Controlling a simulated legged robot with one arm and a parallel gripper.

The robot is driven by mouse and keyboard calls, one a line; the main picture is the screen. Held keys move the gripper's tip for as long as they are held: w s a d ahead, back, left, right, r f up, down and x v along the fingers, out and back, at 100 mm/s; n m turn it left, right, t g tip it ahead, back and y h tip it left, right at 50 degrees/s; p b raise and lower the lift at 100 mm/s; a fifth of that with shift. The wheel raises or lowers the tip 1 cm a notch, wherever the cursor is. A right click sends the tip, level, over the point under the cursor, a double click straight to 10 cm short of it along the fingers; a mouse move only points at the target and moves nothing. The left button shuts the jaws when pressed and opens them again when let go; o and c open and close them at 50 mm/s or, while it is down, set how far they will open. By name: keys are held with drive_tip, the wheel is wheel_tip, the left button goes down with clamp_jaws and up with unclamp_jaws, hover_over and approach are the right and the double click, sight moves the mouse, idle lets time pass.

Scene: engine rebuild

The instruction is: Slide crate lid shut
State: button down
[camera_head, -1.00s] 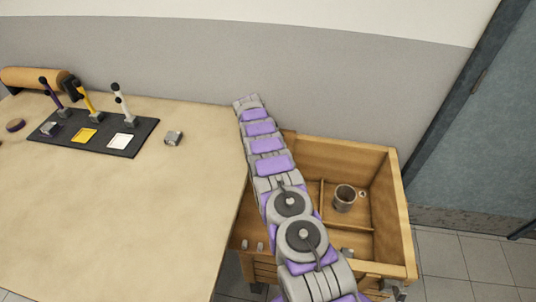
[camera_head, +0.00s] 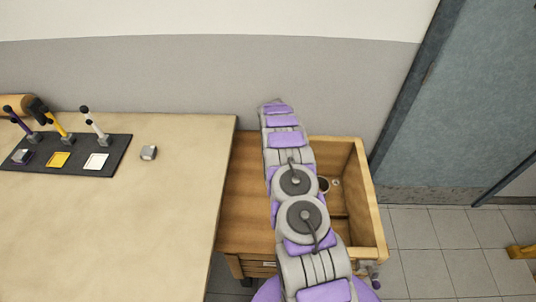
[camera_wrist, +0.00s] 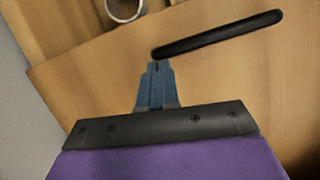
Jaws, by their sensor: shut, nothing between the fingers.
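The wooden crate (camera_head: 368,210) stands right of the table in the head view. Its flat wooden lid (camera_head: 243,190) covers the left part, and the right part is open. In the wrist view the lid (camera_wrist: 235,80) fills most of the picture and carries a long black bar handle (camera_wrist: 215,37). The open crate interior shows beyond the lid's edge at top left. My gripper (camera_wrist: 157,66) is shut and empty, its blue fingertips close to the handle's left end. I cannot tell if they touch it. In the head view my arm hides the gripper, the handle and the crate's middle.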

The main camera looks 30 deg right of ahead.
drive_tip(key=s+d+p, duration=0.1)
drive_tip(key=s+d, duration=0.7)
drive_tip(key=d, duration=0.5)
drive_tip(key=s+d, duration=0.8)
drive_tip(key=d, duration=0.6)
drive_tip(key=shift+f+p, duration=0.15)
drive_tip(key=shift+p, duration=0.2)
